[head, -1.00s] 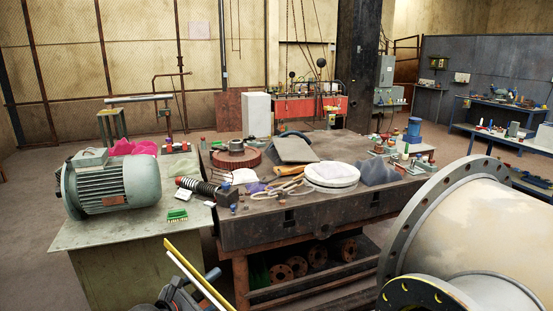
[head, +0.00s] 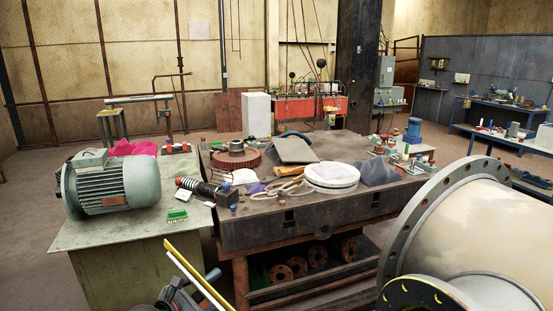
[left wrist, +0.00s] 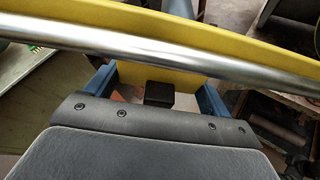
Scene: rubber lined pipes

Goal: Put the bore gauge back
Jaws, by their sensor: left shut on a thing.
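A long bar with a yellow strip and a bright silver tube, which looks like the bore gauge (head: 190,268), slants across the bottom of the head view. In the left wrist view the same bore gauge (left wrist: 165,45) crosses the whole width in front of the fingers. My left gripper (left wrist: 158,90) has blue fingers and is shut on it. In the head view my left arm's dark end shows at the bottom edge below the bar, apart from the benches. The ends of the bar are cut off in the wrist view. My right gripper is not in view.
A green bench (head: 110,226) with a grey motor (head: 112,188) stands at the left. A large flanged pipe (head: 480,225) blocks the right front.

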